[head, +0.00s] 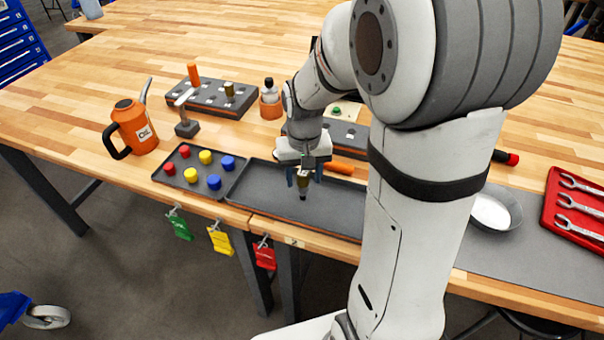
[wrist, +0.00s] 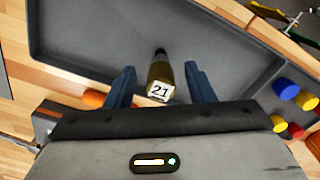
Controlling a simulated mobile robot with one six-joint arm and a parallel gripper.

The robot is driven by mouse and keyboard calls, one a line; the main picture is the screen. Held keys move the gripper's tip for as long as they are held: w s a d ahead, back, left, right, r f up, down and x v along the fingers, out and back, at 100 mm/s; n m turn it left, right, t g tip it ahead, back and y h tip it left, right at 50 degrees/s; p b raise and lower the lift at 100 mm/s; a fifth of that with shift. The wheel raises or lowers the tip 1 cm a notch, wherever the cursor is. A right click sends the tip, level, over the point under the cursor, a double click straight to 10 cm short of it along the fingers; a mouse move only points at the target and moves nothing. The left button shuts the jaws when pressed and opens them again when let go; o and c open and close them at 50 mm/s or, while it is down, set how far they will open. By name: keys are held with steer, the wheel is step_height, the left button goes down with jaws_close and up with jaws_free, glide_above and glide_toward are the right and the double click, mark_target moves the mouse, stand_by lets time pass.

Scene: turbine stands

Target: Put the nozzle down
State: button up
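The nozzle (wrist: 160,82) has an olive-brass body, a dark tip and a white end face marked 21. In the head view the nozzle (head: 303,184) is at the dark grey tray (head: 262,185), tip downward. I cannot tell whether the tip touches the tray floor. My gripper (head: 305,179) is above the tray with its blue fingers on either side of the nozzle. In the wrist view my gripper (wrist: 160,84) is open, with a gap between each finger and the nozzle. The tray (wrist: 90,45) shows beyond it, otherwise bare.
Left of the tray is a smaller tray (head: 198,187) with red, yellow and blue caps. Behind stand an orange oil can (head: 132,127) and a grey block (head: 211,98) holding parts. An orange-handled tool (head: 339,168) lies behind the tray. A bowl (head: 490,211) and red wrench tray (head: 575,226) are right.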

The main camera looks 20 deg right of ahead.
steer(key=shift+r, duration=0.1)
step_height(320, 180, up, 12)
steer(key=s+f+n+t, duration=0.1)
steer(key=s+f+t, duration=0.1)
steer(key=s, duration=1.1)
steer(key=shift+s+a+f+t, duration=0.25)
steer(key=shift+s+f+t, duration=0.15)
steer(key=shift+t, duration=0.1)
stand_by(0.5)
steer(key=shift+c, duration=0.3)
steer(key=shift+c, duration=1.1)
